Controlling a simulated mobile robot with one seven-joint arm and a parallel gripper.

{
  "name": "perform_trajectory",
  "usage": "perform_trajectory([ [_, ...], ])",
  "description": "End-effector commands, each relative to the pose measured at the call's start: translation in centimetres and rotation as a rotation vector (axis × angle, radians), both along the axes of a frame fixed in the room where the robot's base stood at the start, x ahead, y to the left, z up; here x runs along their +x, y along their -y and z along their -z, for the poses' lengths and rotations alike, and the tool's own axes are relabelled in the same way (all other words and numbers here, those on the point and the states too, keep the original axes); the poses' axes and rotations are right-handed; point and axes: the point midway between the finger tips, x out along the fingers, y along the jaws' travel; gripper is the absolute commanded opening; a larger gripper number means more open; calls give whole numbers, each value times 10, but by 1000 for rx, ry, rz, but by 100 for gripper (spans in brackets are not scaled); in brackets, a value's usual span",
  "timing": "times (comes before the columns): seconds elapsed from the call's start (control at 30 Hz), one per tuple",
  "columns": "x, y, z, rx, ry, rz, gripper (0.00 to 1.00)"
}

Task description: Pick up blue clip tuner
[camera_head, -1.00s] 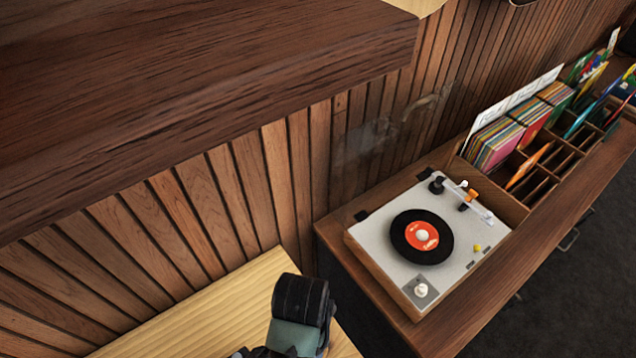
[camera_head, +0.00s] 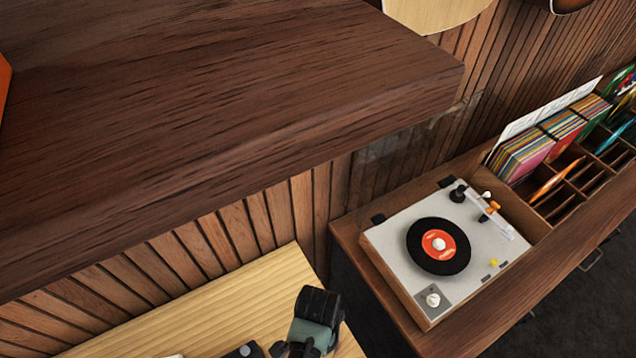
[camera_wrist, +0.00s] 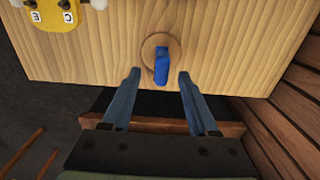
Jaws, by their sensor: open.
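The blue clip tuner (camera_wrist: 161,66) is in the wrist view, near the front edge of a pale wooden top. It overlaps a round brown mark or disc (camera_wrist: 148,50) on the wood. My gripper (camera_wrist: 159,74) is open and empty, with one finger on each side of the tuner in the picture. I cannot tell the height between the fingertips and the tuner. In the head view the tuner does not show; part of my arm (camera_head: 318,308) is over the pale top (camera_head: 215,310) at the bottom.
A thick dark wooden shelf (camera_head: 230,110) fills the upper left of the head view. A record player (camera_head: 400,262) and a divided record bin (camera_head: 565,190) stand on a counter to the right. A yellow item with white knobs (camera_wrist: 52,14) lies at the wrist view's upper left.

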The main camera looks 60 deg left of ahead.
Motion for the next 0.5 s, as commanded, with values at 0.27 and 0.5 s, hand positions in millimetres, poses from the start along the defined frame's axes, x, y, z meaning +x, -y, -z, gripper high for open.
perform_trajectory([
  [0.27, 2, -2, 30, -1, -1, -1, 60],
  [0.5, 2, -2, 35, 0, 1, -2, 60],
])
